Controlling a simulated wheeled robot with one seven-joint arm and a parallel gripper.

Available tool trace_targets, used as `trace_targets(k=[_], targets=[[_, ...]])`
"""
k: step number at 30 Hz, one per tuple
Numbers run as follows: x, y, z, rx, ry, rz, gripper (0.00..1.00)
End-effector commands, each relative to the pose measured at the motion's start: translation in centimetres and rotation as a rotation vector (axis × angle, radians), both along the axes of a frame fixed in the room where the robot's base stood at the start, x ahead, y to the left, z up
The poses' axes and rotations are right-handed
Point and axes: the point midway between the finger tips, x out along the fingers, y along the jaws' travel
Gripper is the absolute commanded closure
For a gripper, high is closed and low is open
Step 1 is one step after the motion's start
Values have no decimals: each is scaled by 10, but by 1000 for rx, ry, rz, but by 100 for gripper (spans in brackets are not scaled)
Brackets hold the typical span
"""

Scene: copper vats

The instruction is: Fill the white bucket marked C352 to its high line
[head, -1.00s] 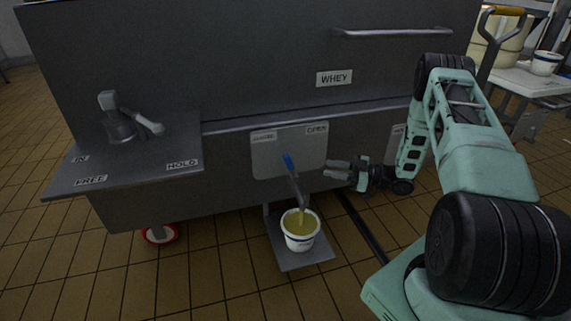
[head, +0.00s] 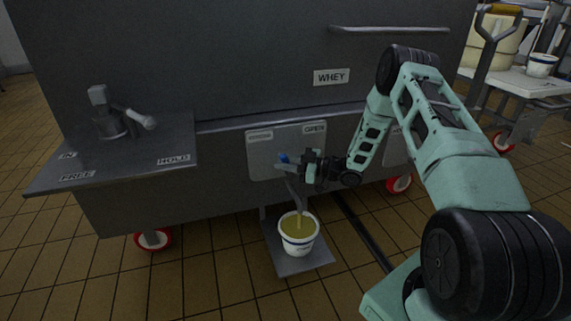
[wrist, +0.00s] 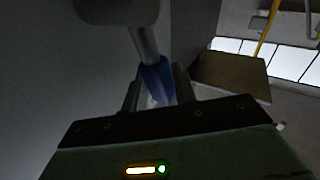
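A white bucket (head: 299,246) with a blue band stands upright on a low grey platform under the whey vat. Its marking is too small to read. Yellow liquid (head: 297,229) stands high in it, and a thin stream falls into it from the tap spout (head: 295,190). The line inside cannot be made out. The tap's blue handle (head: 283,158) leans up and left before a light plate; it also shows in the wrist view (wrist: 156,82). My gripper (head: 285,166) is at this handle, its fingers (wrist: 156,92) open on either side of it.
The grey vat (head: 235,60) bears a WHEY label (head: 331,77). A side shelf (head: 120,160) at left carries a metal fitting (head: 118,118) and labels IN, FREE and HOLD. A white cart (head: 515,83) at right holds another white bucket (head: 541,65). Tiled floor is clear at front left.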

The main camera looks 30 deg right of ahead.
Motion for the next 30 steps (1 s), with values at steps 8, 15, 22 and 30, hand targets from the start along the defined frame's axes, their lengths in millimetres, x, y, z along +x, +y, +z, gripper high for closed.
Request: trace_targets(k=[8,15,22,30], targets=[[0,0,0,0,0,0,97],[1,3,3,-23,8,2,100],[4,15,1,-182,54,3,100],[6,21,-9,-297,86,2,100]])
